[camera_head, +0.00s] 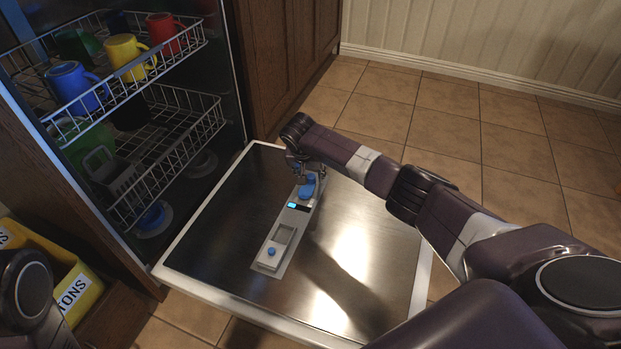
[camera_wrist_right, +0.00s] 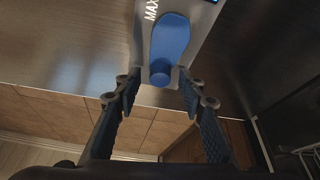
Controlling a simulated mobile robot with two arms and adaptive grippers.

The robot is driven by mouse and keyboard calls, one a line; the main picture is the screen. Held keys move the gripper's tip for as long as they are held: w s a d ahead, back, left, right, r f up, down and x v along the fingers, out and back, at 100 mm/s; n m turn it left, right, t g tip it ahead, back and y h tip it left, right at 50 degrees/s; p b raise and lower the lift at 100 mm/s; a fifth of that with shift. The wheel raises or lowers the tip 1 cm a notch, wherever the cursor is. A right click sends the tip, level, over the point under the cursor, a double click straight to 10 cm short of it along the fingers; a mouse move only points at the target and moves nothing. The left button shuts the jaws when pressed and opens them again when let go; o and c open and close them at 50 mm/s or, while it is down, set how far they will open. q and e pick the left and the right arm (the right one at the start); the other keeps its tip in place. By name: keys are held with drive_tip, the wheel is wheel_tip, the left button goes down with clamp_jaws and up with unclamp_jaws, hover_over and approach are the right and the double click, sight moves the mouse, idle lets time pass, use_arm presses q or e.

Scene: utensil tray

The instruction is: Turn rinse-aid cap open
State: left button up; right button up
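The blue rinse-aid cap (camera_head: 306,189) sits at the far end of a grey dispenser panel (camera_head: 296,216) on the inner face of the lowered dishwasher door (camera_head: 225,215). My right gripper (camera_head: 302,174) is at the cap's far side, close to it. In the right wrist view, the cap (camera_wrist_right: 171,36) is an elongated blue piece with a round knob end (camera_wrist_right: 160,72) towards the gripper. The right fingers (camera_wrist_right: 160,92) are open, apart on either side below the knob, with nothing between them. Whether a finger touches the cap is unclear. My left gripper is out of view.
Dishwasher racks (camera_head: 165,135) with several coloured mugs stand at the left. A lidded compartment with a blue button (camera_head: 271,251) is at the panel's near end. A yellow box (camera_head: 75,285) is at lower left. Tiled floor (camera_head: 445,125) beyond the door is clear.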

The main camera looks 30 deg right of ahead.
drive_tip(key=shift+f, duration=0.1)
clamp_jaws()
idle(0.3)
drive_tip(key=shift+d, duration=0.1)
